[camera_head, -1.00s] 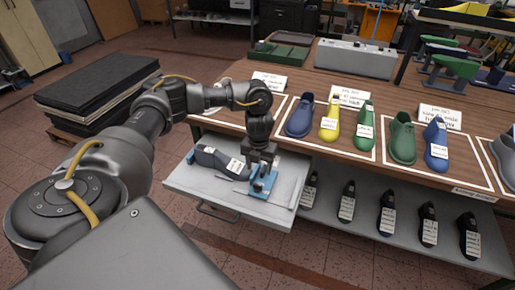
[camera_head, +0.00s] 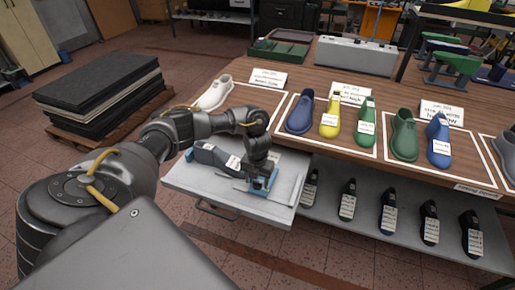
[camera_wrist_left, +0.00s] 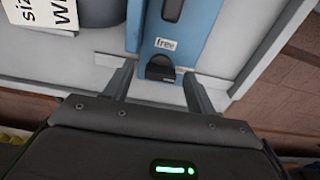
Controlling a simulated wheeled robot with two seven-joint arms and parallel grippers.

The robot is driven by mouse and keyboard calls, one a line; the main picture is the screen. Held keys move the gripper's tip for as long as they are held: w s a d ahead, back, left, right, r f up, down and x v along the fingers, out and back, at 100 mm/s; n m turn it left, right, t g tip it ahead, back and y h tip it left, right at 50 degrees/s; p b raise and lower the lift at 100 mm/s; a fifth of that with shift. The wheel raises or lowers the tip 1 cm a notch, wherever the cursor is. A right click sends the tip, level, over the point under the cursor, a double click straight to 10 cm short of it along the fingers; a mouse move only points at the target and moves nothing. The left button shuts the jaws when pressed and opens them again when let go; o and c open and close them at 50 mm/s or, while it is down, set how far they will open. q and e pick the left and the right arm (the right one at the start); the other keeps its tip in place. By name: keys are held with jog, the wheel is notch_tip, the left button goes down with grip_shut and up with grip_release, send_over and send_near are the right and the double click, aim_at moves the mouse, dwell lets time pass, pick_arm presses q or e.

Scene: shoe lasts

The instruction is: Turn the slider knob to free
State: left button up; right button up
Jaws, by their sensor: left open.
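The blue slider device (camera_head: 262,183) sits on the pulled-out grey tray (camera_head: 185,179). It also shows in the left wrist view (camera_wrist_left: 190,30), with a small white "free" label on it and a dark knob (camera_wrist_left: 160,68) just below the label. My left gripper (camera_head: 260,176) is over the device, pointing down. In the left wrist view its two fingers (camera_wrist_left: 157,88) are apart, one on each side of the knob; I cannot tell whether they touch it. The gripper hides part of the device in the head view. My right gripper is not in view.
A dark shoe last (camera_head: 212,156) with a white label lies on the tray left of the device. Coloured lasts, such as a yellow one (camera_head: 330,116), stand on the wooden table behind. Several dark lasts stand on the shelf (camera_head: 385,238) below.

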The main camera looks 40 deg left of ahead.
pick_arm(q)
jog(key=shift+f, duration=0.1)
jog(key=c, duration=1)
jog(key=n+p, duration=0.2)
jog(key=n, duration=0.1)
jog(key=shift+n+p, duration=0.4)
jog(key=n+p, duration=0.4)
jog(key=n, duration=0.1)
jog(key=shift+r, duration=0.2)
jog(key=n+p, duration=0.3)
jog(key=n, duration=0.2)
jog(key=shift+n+p, duration=0.35)
jog(key=shift+n, duration=0.05)
jog(key=shift+f+n+p, duration=0.15)
jog(key=shift+n+p, duration=0.95)
jog(key=shift+n, duration=0.6)
